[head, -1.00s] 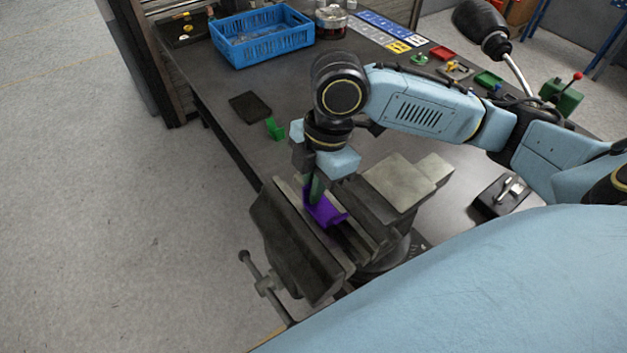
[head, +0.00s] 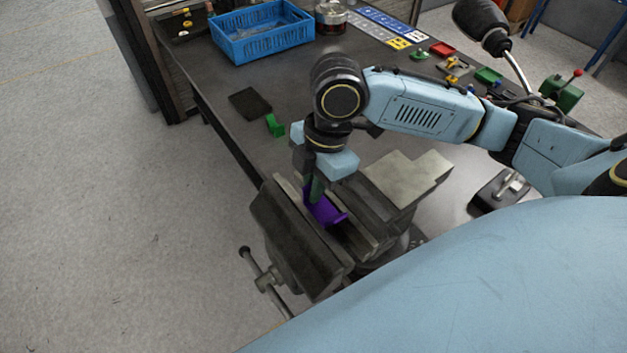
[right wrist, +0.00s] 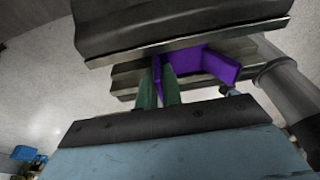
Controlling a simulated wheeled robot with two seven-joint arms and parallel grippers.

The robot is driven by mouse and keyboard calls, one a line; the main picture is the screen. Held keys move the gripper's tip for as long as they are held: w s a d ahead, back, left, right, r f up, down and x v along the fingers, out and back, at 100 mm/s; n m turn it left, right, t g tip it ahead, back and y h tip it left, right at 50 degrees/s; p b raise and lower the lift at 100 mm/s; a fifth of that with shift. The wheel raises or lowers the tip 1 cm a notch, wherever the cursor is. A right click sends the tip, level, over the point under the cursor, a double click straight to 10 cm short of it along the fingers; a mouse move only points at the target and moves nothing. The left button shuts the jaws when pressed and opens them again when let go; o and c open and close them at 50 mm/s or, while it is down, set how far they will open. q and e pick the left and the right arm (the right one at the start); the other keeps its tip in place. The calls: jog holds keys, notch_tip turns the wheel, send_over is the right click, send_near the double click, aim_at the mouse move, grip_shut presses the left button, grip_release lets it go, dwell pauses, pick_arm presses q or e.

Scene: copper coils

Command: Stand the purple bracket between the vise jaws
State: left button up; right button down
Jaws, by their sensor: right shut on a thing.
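The purple bracket (head: 325,210) is at the vise (head: 300,247), in the gap between its two jaws in the head view. Its lower part is hidden by the jaws. My right gripper (head: 315,190) points down over the vise with its green fingers shut on one upright side of the bracket. In the right wrist view the fingers (right wrist: 160,85) clasp that side of the bracket (right wrist: 205,63), and a second flange sticks out to the right. I cannot tell whether the bracket rests on the vise floor. My left gripper is not in view.
A green bracket (head: 274,125) and a dark flat pad (head: 250,104) lie on the bench behind the vise. A blue crate (head: 262,34) stands at the back. Small coloured parts and a desk lamp (head: 482,27) are at the right. The vise handle (head: 262,280) juts out over the floor.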

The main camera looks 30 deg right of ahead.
jog(key=shift+f+p, duration=0.3)
jog(key=shift+p, duration=0.55)
dwell(0.8)
jog(key=c, duration=1.5)
grip_release()
jog(key=shift+r, duration=0.1)
jog(key=shift+r+p, duration=1.05)
jog(key=shift+r, duration=2.85)
